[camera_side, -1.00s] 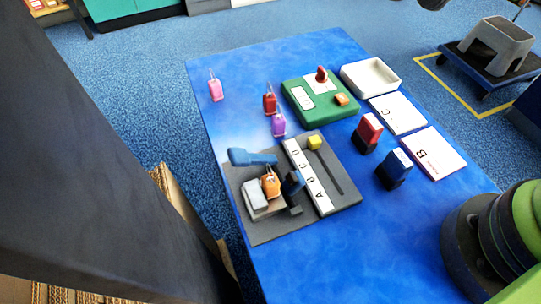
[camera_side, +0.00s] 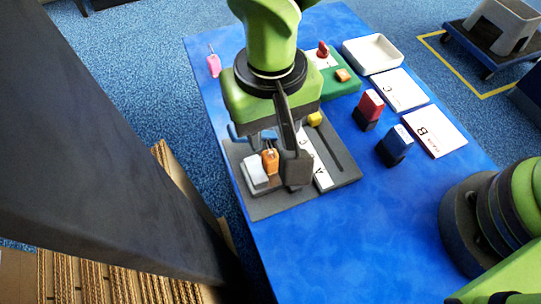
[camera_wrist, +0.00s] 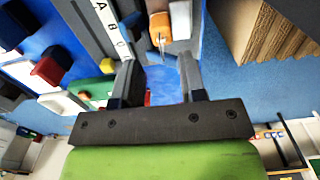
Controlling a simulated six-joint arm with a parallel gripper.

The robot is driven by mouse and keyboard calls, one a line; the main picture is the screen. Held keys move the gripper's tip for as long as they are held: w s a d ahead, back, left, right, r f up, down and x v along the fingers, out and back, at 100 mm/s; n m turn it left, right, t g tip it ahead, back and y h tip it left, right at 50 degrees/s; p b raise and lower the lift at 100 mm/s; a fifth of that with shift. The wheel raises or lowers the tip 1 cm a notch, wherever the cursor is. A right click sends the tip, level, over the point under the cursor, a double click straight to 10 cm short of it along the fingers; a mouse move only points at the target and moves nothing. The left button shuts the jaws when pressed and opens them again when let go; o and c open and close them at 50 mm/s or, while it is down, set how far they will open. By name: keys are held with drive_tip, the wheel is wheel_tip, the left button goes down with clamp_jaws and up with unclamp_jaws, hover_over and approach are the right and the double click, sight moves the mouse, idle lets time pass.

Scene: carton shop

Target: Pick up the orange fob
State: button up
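The orange fob (camera_side: 270,161) stands on the grey board (camera_side: 262,209), beside a light grey block (camera_side: 254,174). In the wrist view the orange fob (camera_wrist: 160,27), with its thin clear loop, shows ahead between the lines of the two fingers. My gripper (camera_side: 268,138) is over the board, above and a little behind the fob in the side view. In the wrist view my gripper (camera_wrist: 158,75) has its fingers apart with nothing between them. The fob is apart from the fingers; the exact height gap is hard to judge.
A pink fob (camera_side: 213,66) stands at the table's left edge. A white lettered strip (camera_side: 322,174) and yellow block (camera_side: 314,119) are on the board. Red (camera_side: 371,104) and blue (camera_side: 399,141) stamp-like blocks, cards and a white tray (camera_side: 372,54) stand right. The front table is clear.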

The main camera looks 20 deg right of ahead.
sight(269, 152)
wheel_tip(269, 152, down, 5)
drive_tip(key=shift+a+f, duration=0.15)
drive_tip(key=shift+c, duration=0.2)
clamp_jaws()
